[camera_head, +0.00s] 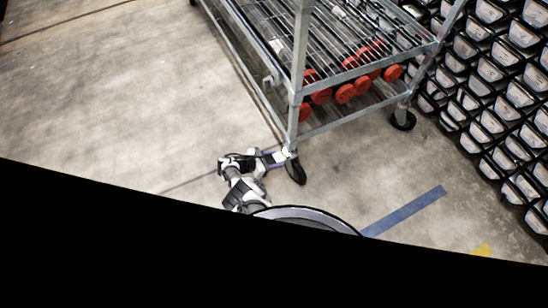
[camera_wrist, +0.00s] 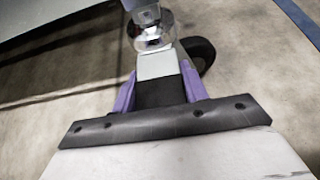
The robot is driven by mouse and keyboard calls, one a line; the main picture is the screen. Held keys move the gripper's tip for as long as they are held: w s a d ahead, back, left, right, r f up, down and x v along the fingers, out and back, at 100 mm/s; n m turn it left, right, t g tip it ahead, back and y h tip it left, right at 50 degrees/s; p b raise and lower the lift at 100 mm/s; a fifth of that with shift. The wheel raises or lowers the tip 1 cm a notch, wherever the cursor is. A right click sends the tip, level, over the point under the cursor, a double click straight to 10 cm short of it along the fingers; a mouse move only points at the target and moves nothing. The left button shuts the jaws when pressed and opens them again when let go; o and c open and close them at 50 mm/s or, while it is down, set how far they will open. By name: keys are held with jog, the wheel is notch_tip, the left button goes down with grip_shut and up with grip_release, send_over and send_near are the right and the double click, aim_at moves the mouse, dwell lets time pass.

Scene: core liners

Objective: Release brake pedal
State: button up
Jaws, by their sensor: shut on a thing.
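The cart (camera_head: 292,100) is a grey metal frame on casters. Its near caster (camera_head: 297,170) has a dark wheel, and my gripper (camera_head: 277,158) reaches it from the left, low above the floor. In the wrist view the purple fingers of my gripper (camera_wrist: 160,93) are shut on the brake pedal (camera_wrist: 158,64), a light grey tab that sticks out from the caster. The dark wheel (camera_wrist: 200,52) shows behind the pedal, and a shiny round swivel (camera_wrist: 150,32) sits above it. The pedal's end between the fingers is partly hidden, and I cannot tell its tilt.
Red round-ended items (camera_head: 346,93) lie on the cart's lower shelf. Another caster (camera_head: 403,120) stands at the cart's right corner. A rack of black bins (camera_head: 500,90) lines the right side. Blue tape (camera_head: 405,210) marks the floor, and the floor at left is clear.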

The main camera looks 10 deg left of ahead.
dwell(0.4)
jog(key=o, duration=1.4)
jog(key=shift+d, duration=0.1)
jog(key=shift+r, duration=0.15)
jog(key=p+v, duration=0.5)
jog(key=v, duration=0.8)
jog(key=shift+s+a+r+p, duration=0.15)
jog(key=shift+a+r+p, duration=0.1)
jog(key=shift+r+p, duration=0.05)
